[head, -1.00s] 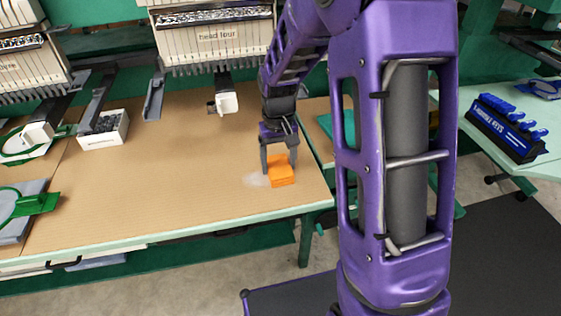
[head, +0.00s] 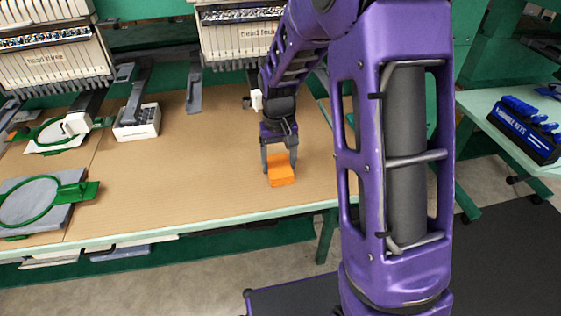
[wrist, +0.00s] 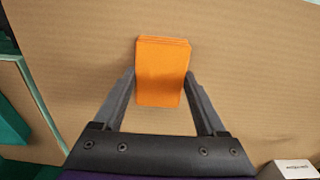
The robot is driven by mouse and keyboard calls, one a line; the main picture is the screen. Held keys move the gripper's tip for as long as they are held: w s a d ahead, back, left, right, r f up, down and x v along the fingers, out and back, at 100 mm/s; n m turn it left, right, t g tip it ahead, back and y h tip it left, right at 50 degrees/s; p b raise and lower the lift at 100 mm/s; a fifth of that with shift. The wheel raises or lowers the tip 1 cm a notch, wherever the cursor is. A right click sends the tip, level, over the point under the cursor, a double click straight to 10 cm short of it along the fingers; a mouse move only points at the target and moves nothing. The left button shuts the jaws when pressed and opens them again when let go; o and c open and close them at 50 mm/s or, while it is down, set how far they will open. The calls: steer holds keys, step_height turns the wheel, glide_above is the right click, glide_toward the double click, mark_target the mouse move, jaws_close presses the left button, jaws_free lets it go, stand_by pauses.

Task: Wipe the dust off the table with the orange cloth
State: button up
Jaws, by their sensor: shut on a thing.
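The orange cloth (head: 281,175) is a folded block at the tabletop, right of the middle in the head view. It also shows in the wrist view (wrist: 161,85), between the two fingers. My gripper (head: 279,160) is shut on the cloth from above, its fingers on either side of it. The table (head: 190,180) has a tan top with a pale green front edge. I see no dust on the bare tabletop around the cloth now. Any dust under the cloth is hidden.
A white box (head: 137,122) of dark parts stands at the back left. Green hoops on grey cloth (head: 35,203) lie at the left. Embroidery heads (head: 240,40) hang over the back edge. The tabletop between hoops and cloth is clear.

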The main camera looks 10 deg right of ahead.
steer(key=r, duration=0.1)
steer(key=r+p, duration=0.1)
steer(key=shift+a+r, duration=0.25)
steer(key=shift+r, duration=0.15)
steer(key=shift+d+r+p, duration=0.15)
steer(key=shift+r+p, duration=0.15)
steer(key=shift+p, duration=0.25)
steer(key=shift+r+p, duration=1.9)
steer(key=shift+r, duration=0.5)
